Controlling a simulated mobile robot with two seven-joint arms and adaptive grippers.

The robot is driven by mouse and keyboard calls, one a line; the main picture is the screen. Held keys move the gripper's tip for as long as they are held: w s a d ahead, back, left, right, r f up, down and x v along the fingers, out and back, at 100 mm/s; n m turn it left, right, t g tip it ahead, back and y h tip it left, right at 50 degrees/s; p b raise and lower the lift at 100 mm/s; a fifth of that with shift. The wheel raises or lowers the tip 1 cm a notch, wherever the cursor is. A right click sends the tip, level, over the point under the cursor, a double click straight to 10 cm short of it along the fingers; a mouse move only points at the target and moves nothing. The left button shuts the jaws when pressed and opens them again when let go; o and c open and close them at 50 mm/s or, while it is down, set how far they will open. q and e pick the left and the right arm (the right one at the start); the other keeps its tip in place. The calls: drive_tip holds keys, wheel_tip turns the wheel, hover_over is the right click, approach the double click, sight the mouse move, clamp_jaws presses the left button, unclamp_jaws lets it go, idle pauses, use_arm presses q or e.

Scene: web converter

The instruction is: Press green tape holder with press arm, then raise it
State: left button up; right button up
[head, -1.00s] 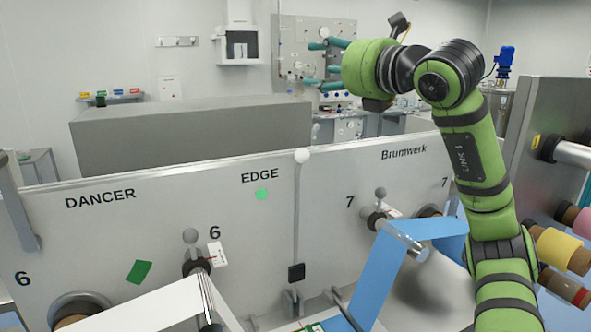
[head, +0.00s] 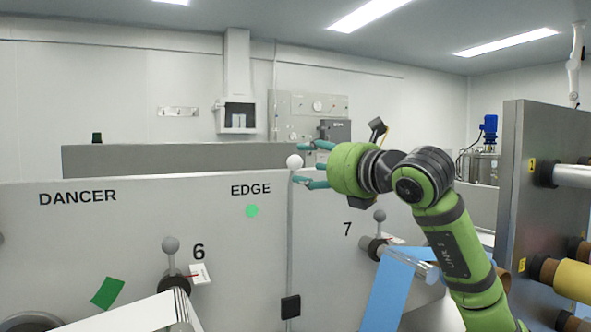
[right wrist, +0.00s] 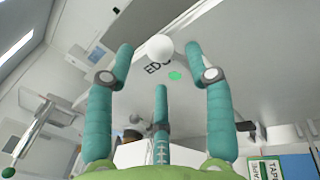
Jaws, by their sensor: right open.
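The press arm is a thin upright rod (head: 290,232) with a white ball knob (head: 294,162) on top, standing against the grey panel near the word EDGE. My right gripper (head: 304,165) is open, its teal fingers pointing left at the knob. In the right wrist view the knob (right wrist: 160,47) lies between the two outer fingertips; I cannot tell whether they touch it. A green and white block marked TAPE (right wrist: 264,168), probably the green tape holder, is partly cut off at that view's lower right. It is not visible in the head view. My left gripper is not in view.
The grey panel (head: 100,225) carries small ball-topped levers, one near the 6 (head: 170,245) and one near the 7 (head: 379,217). A blue web (head: 390,290) runs below my right arm. Coloured rolls (head: 573,280) stand at the right. Space above the panel is free.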

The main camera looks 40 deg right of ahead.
sight(299, 162)
drive_tip(key=w+p, duration=0.1)
drive_tip(key=w, duration=0.3)
drive_tip(key=shift+d+r+p, duration=0.15)
drive_tip(key=shift+p, duration=0.2)
drive_tip(key=shift+w+d, duration=0.1)
drive_tip(key=shift+w, duration=0.55)
drive_tip(key=shift+s, duration=0.1)
clamp_jaws()
